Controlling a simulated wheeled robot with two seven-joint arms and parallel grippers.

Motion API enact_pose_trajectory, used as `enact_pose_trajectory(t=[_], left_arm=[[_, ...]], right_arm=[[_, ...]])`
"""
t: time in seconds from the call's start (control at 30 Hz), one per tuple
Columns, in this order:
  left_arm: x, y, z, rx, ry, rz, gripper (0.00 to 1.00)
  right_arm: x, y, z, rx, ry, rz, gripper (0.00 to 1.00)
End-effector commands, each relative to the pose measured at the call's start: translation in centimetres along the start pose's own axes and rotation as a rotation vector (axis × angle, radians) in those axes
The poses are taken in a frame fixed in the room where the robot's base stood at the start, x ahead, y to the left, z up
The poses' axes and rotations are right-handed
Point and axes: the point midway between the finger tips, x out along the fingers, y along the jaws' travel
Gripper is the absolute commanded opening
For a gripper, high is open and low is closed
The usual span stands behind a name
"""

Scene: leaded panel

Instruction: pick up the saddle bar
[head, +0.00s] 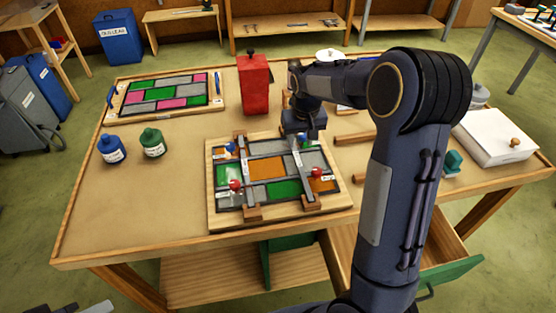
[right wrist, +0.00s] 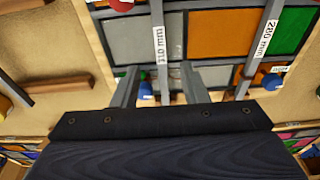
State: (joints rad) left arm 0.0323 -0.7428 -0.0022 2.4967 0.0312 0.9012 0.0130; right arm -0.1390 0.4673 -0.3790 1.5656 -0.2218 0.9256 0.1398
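Two grey saddle bars lie across a leaded panel (head: 265,168) on a wooden board. The right bar (head: 307,180) is labelled 310 mm in the right wrist view (right wrist: 158,25); the left bar (head: 248,185) is labelled 280 mm there (right wrist: 266,35). Red and blue knobs sit beside the bars. My right gripper (head: 303,135) is over the far end of the right bar. In the right wrist view its fingers (right wrist: 160,85) are apart, one on each side of the 310 mm bar. Something dark and grey at the bottom left of the head view may be my left gripper (head: 82,307).
A red box (head: 254,84) stands behind the panel. Blue (head: 111,150) and green (head: 152,143) bottles stand at left, near a second coloured panel (head: 168,93). Wooden strips (head: 355,138) and a white box (head: 495,137) lie at right. An open drawer (head: 440,250) sticks out below. The front-left tabletop is clear.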

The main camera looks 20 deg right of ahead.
Motion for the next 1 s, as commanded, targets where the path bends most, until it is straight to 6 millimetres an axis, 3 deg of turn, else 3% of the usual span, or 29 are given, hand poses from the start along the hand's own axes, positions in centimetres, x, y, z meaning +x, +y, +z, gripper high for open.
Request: enact_pose_trajectory(t=[0.6,0.87,1.0], left_arm=[[-1.3,0.6,-0.7,0.0,0.0,0.0,0.36],[-1.3,0.6,-0.7,0.0,0.0,0.0,0.36],[-1.3,0.6,-0.7,0.0,0.0,0.0,0.36]], right_arm=[[7.4,-0.1,0.3,0.0,-0.004,0.003,0.4],[7.7,-0.1,0.3,0.001,-0.001,0.002,0.4],[7.7,-0.1,0.3,0.001,-0.001,0.002,0.24]])
